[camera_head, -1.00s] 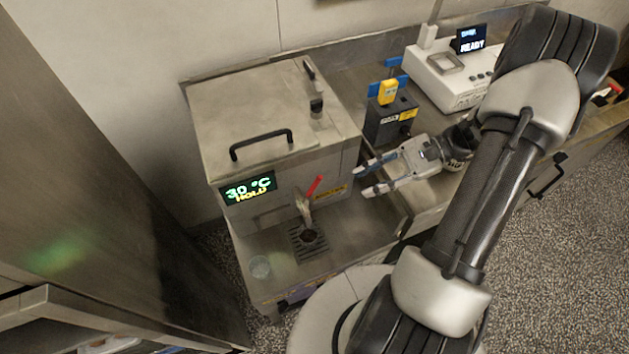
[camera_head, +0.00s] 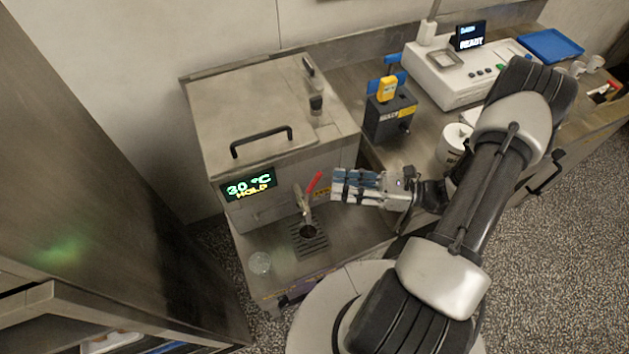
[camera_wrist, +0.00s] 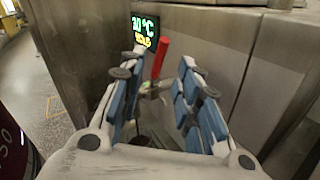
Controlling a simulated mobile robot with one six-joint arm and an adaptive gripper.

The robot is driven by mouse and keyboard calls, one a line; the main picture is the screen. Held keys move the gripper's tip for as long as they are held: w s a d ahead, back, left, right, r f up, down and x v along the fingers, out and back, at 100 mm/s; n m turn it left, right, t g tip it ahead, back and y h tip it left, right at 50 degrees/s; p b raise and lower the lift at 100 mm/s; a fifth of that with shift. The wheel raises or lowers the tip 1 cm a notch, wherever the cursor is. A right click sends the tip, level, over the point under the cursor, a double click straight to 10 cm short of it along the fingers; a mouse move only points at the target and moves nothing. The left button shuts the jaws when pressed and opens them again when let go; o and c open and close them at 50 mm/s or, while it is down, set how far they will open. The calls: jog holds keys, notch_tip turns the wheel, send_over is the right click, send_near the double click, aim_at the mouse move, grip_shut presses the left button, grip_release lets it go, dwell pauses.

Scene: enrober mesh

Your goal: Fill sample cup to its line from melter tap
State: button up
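The steel melter (camera_head: 270,120) has a display (camera_head: 248,186) reading 30 °C HOLD. Its tap (camera_head: 303,200) has a red lever (camera_head: 313,182) slanting up to the right. Under the tap is a slatted drip grate (camera_head: 309,243) with a dark round spot on it; I cannot tell what that is. My gripper (camera_head: 336,186) is just right of the lever. In the wrist view my gripper (camera_wrist: 160,85) is open and empty, and the red lever (camera_wrist: 161,58) shows between its fingers, farther ahead.
On the right bench are a dark box with a yellow device (camera_head: 388,89), a white instrument (camera_head: 450,75) reading READY, a white tub (camera_head: 453,142) and a blue tray (camera_head: 551,45). A steel cabinet (camera_head: 100,180) stands close on the left.

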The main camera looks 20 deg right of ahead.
aim_at(314, 181)
jog(key=b+x, duration=0.1)
jog(key=x, duration=0.6)
jog(key=shift+a, duration=0.15)
jog(key=shift+w, duration=0.1)
jog(key=shift+c, duration=0.5)
grip_shut()
